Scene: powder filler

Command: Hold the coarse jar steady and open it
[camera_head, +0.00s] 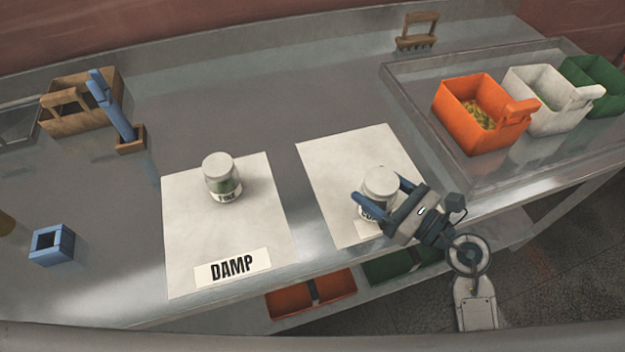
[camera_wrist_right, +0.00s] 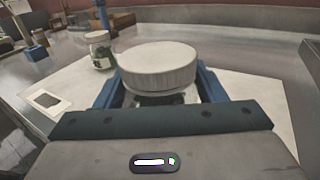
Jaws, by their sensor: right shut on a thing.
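The coarse jar (camera_head: 380,184) stands upright on the right white sheet with its white lid on; its label is mostly hidden behind my right gripper. My right gripper (camera_head: 382,192) is shut on this jar, one blue finger on each side of it below the lid. In the right wrist view the jar's lid (camera_wrist_right: 158,62) fills the middle between the two blue fingers, and the glass below is mostly hidden. My left gripper is not in view.
A second lidded jar (camera_head: 222,178) stands on the left sheet, beside a "DAMP" card (camera_head: 232,267). Orange (camera_head: 465,135), white (camera_head: 545,125) and green (camera_head: 600,72) bins stand at right. A wooden caddy (camera_head: 75,115), a blue tool (camera_head: 112,105) and a blue square holder (camera_head: 52,246) are at left.

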